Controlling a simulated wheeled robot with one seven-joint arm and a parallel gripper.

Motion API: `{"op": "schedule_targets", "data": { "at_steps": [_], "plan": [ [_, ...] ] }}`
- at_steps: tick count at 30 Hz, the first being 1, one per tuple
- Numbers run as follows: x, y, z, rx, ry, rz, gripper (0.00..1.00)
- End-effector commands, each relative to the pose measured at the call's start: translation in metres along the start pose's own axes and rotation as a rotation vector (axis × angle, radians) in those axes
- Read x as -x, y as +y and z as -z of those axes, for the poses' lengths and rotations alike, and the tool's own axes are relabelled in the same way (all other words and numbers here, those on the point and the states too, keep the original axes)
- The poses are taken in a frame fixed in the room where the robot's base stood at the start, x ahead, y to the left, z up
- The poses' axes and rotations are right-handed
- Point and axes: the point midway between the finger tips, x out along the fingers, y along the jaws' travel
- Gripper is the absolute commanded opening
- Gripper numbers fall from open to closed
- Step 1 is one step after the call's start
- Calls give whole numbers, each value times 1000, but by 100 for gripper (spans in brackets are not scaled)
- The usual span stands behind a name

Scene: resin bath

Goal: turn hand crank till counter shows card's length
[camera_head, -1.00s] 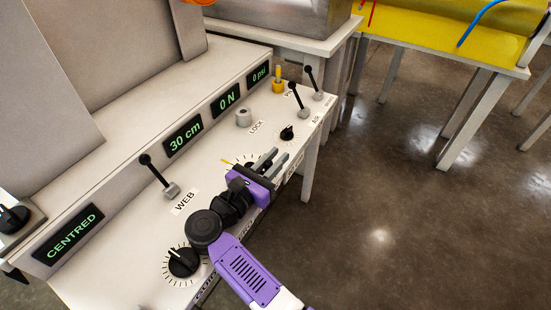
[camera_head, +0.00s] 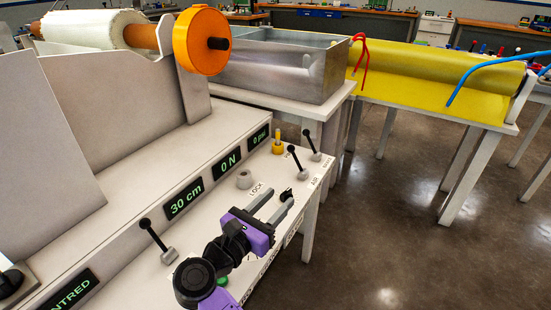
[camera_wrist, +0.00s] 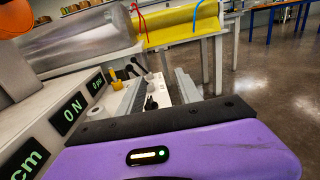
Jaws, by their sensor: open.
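The orange wheel (camera_head: 201,40) with a dark handle, which looks like the hand crank, is at the end of the white roll in the head view. Its edge also shows at the upper left of the wrist view (camera_wrist: 14,18). The counter (camera_head: 185,199) reads 30 cm in green; part of it shows in the wrist view (camera_wrist: 25,162). My gripper (camera_head: 281,196) is open and empty above the right side of the control panel, well below and right of the crank. Its two fingers point away in the wrist view (camera_wrist: 160,76). I cannot see a card.
The panel holds a black lever (camera_head: 158,241), a grey knob (camera_head: 244,179), a yellow knob (camera_head: 278,143) and more levers (camera_head: 298,162). Displays read 0 N (camera_head: 227,164) and 0 psi (camera_head: 258,137). A metal bath (camera_head: 285,70) and yellow table (camera_head: 430,85) stand behind. Open floor lies right.

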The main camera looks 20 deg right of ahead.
Motion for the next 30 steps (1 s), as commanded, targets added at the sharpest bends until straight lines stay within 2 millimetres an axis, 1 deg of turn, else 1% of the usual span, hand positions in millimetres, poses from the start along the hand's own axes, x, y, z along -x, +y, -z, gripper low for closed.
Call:
{"op": "schedule_targets", "data": {
  "at_steps": [1,9,15,18,21,30],
  "plan": [
    [0,0,-15,-6,0,0,41],
    [0,0,-75,-5,0,0,41],
    [0,0,-108,-3,-1,0,41],
    [0,0,-118,-2,-1,1,41],
    [0,-1,-124,0,0,1,41],
    [0,-1,-125,1,0,0,41]
  ]
}}
